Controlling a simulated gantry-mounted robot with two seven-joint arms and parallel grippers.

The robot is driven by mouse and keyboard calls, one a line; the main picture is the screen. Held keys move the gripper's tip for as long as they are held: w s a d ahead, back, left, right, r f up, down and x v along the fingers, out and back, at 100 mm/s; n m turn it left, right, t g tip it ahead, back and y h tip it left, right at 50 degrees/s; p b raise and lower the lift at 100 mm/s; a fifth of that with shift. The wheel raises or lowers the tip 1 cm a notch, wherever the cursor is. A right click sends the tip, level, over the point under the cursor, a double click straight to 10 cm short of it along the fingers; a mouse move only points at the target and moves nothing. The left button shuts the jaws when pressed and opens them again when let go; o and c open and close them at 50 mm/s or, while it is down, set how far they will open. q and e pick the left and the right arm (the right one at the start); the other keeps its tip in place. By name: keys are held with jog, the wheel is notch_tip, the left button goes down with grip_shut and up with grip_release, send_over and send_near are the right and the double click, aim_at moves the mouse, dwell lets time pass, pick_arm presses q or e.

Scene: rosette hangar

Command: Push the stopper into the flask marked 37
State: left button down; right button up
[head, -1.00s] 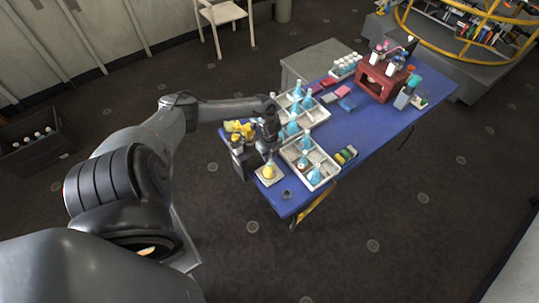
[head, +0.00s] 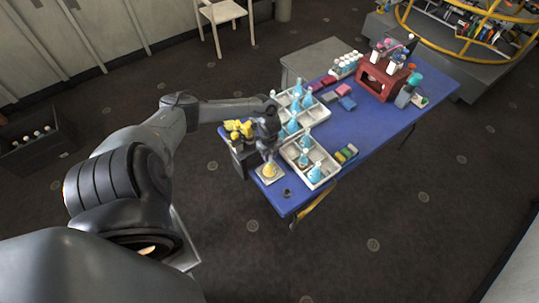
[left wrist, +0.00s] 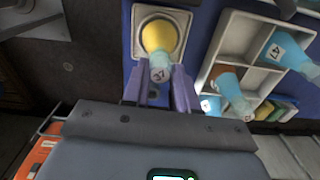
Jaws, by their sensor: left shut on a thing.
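The flask marked 37 (left wrist: 160,42) holds yellow liquid and has its number on the pale upper part. It stands on a square pale holder (left wrist: 185,17), near the table corner in the head view, where the flask (head: 269,170) also shows. My left gripper (left wrist: 160,82) has its two purple fingers on either side of the flask's top. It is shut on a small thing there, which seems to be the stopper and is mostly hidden. How far the stopper sits in the neck cannot be told. In the head view my left gripper (head: 268,154) is just above the flask. My right gripper is not in view.
A compartment tray (head: 327,184) with blue flasks stands close to the right, with another tray (head: 320,105) behind. Yellow items (head: 238,129) crowd the left edge. A red rack (head: 383,79) is farther back. The blue table (head: 375,125) has bare room at its middle.

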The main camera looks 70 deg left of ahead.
pick_arm(q)
jog(key=shift+c, duration=1.6)
grip_release()
notch_tip(320, 180, up, 3)
jog(key=p, duration=0.2)
jog(key=shift+p, duration=0.4)
jog(key=shift+r+p, duration=1.25)
grip_shut()
